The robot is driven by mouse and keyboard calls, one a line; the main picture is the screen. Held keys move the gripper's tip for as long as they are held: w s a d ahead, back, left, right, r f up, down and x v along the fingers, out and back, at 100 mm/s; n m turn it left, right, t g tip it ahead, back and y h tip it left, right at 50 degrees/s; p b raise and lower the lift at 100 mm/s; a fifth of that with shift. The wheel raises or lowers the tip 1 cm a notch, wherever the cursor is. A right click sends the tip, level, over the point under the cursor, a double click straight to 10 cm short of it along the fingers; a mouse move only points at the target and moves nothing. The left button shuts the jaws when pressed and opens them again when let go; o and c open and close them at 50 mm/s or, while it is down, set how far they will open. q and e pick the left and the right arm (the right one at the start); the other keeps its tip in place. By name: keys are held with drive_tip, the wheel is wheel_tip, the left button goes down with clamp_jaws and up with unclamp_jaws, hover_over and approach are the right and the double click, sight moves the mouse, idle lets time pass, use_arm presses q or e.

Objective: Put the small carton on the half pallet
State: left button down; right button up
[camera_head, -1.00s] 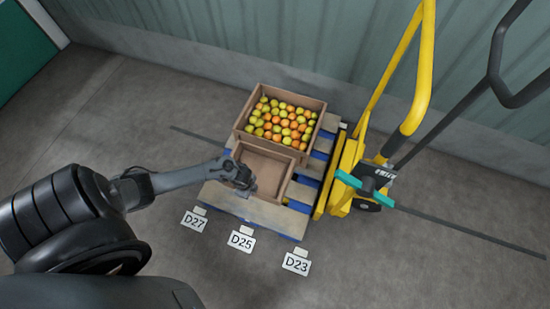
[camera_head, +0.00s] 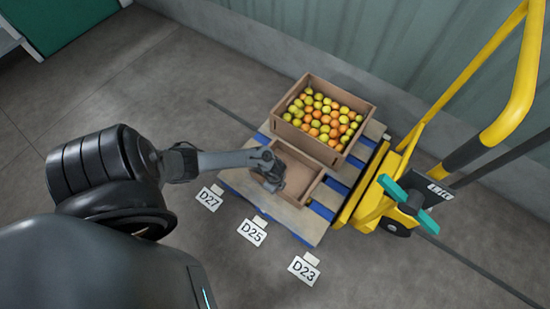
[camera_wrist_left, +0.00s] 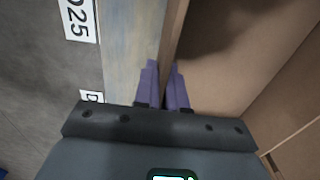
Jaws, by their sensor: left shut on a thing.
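The small carton (camera_head: 302,181) is a low, open, empty brown box. My left gripper (camera_head: 270,183) is at the small carton's left wall. In the left wrist view the purple fingers of my left gripper (camera_wrist_left: 164,84) are shut on that wall, one finger on each side, with the small carton's floor (camera_wrist_left: 225,45) to the right. Whether the carton's underside touches the boards cannot be told. My right gripper is not in view.
A yellow pallet truck (camera_head: 375,200) with a tall handle stands at the right. Signs D27 (camera_head: 209,199), D25 (camera_head: 252,233) and D23 (camera_head: 304,270) line the front. Bare pallet boards show at the front.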

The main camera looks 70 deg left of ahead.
use_arm(q)
wheel_tip(320, 180, down, 2)
drive_tip(key=shift+f+b, duration=0.15)
drive_tip(key=shift+b, duration=0.45)
drive_tip(key=shift+d, duration=0.1)
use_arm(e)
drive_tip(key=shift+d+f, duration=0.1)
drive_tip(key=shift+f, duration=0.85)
use_arm(q)
drive_tip(key=shift+f, duration=0.15)
drive_tip(key=c, duration=1.2)
unclamp_jaws()
drive_tip(key=shift+r, duration=0.2)
